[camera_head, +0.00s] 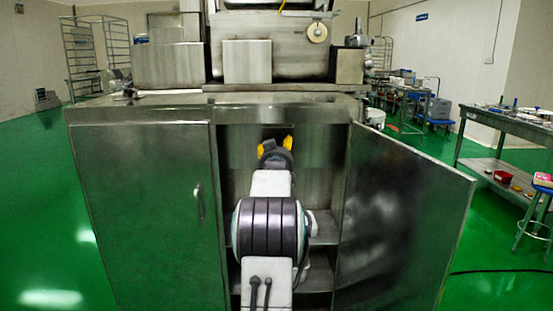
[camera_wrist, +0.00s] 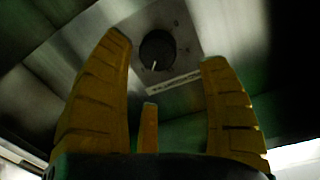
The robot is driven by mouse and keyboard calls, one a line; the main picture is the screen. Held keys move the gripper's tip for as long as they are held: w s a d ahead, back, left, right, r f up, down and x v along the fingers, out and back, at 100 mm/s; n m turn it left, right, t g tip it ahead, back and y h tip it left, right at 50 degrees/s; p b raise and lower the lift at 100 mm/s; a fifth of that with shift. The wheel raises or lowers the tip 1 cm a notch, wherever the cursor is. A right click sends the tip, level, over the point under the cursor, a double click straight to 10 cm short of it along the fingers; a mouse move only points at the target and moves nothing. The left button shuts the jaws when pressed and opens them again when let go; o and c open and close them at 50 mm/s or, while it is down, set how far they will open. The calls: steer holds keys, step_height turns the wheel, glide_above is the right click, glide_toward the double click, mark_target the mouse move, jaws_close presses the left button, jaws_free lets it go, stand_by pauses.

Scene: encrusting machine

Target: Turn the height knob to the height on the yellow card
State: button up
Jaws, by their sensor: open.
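The dark round knob (camera_wrist: 157,47) shows in the wrist view on a grey metal plate. Its white pointer mark points toward the bottom of the picture, slightly left. A pale strip with small, unreadable print (camera_wrist: 174,84) lies beside it. My gripper (camera_wrist: 165,52) has its yellow fingers spread, with the knob seen between and beyond the tips; contact cannot be told. A narrow yellow piece stands between the fingers. In the head view my gripper (camera_head: 275,145) is inside the open cabinet's upper part, where the knob is hidden. I cannot make out a yellow card.
The cabinet door (camera_head: 400,220) stands open to the right; the left door (camera_head: 145,215) is shut. A shelf (camera_head: 322,240) lies inside, below my gripper. The machine (camera_head: 270,45) stands on top. A worktable (camera_head: 510,122) and stool are at the right. Green floor is free at left.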

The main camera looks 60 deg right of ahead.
steer(key=v, duration=0.6)
steer(key=shift+a, duration=0.2)
steer(key=shift+s, duration=0.15)
